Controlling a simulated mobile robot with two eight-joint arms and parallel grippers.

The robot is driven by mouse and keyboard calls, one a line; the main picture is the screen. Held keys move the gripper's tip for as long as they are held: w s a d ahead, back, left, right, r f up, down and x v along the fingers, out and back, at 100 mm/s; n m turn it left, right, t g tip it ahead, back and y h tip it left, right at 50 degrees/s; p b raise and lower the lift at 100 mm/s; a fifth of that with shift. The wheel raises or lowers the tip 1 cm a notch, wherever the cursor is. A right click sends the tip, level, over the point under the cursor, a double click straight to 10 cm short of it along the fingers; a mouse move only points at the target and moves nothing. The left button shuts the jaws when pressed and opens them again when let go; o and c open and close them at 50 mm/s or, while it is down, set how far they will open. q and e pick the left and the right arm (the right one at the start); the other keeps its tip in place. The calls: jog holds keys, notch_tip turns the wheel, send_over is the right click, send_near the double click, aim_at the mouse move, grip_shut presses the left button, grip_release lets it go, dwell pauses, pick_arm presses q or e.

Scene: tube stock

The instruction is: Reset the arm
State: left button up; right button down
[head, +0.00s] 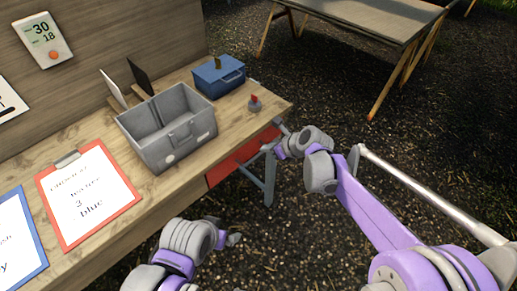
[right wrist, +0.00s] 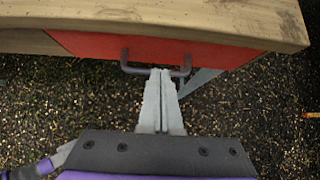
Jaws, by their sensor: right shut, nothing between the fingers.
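My right arm reaches in from the right in the head view. Its gripper (head: 272,143) is at the front of the red drawer (head: 228,162), under the bench's right end. In the right wrist view the right gripper (right wrist: 161,73) is shut and empty. Its fingertips are at the dark drawer handle (right wrist: 136,69), overlapping its bar in the picture; I cannot tell whether they touch. The drawer (right wrist: 85,46) looks closed. Part of my left arm shows at the bottom of the head view, its small grey end (head: 234,239) in front of the bench; its jaws are not clear.
The wooden bench (head: 140,196) carries a grey open bin (head: 153,157), a blue box (head: 207,83), a small red-topped item (head: 254,104) and a red clipboard (head: 60,222). A trestle table (head: 375,22) stands behind on dark gravel. The ground between is clear.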

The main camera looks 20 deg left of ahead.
jog(key=s+d+r+n+h+p, duration=0.2)
jog(key=s+d+r+n, duration=0.3)
jog(key=d, duration=0.3)
jog(key=s+d+r+n+h+p, duration=0.1)
jog(key=s+d+r+n+p, duration=0.15)
jog(key=s+d+n, duration=0.45)
jog(key=s+d+n+h+p, duration=0.2)
jog(key=s+d+n+h, duration=0.2)
jog(key=s+d+n, duration=0.7)
jog(key=s+d, duration=0.4)
jog(key=s, duration=0.1)
jog(key=shift+s+d+n+t+h+p, duration=0.15)
jog(key=shift+n+t+h+p, duration=0.25)
